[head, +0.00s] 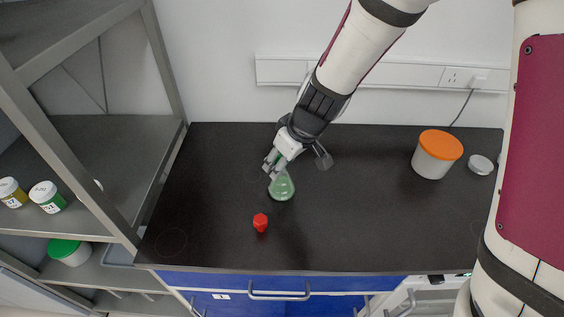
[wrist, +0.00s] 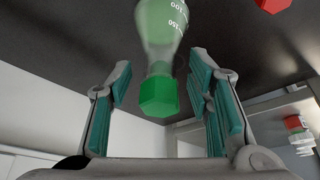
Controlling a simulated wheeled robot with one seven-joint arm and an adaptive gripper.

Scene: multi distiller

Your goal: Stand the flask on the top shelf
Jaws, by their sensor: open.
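The flask (head: 281,186) is a clear conical one with green contents, standing upright on the black bench. In the wrist view the flask (wrist: 163,30) appears upside down, with graduation marks and a green hexagonal cap (wrist: 159,97). My gripper (head: 283,161) is open at the flask's top. In the wrist view the teal-padded fingers of my gripper (wrist: 165,85) stand on either side of the cap, with gaps showing on both sides. The top shelf (head: 65,25) is at the upper left of the head view, part of a grey rack; only part of its surface shows.
A white tub with an orange lid (head: 437,153) and a white round item (head: 480,164) are at the right. Lower rack shelves hold labelled jars (head: 47,197) and a green-lidded tub (head: 69,251). A rack post (head: 75,165) borders the bench.

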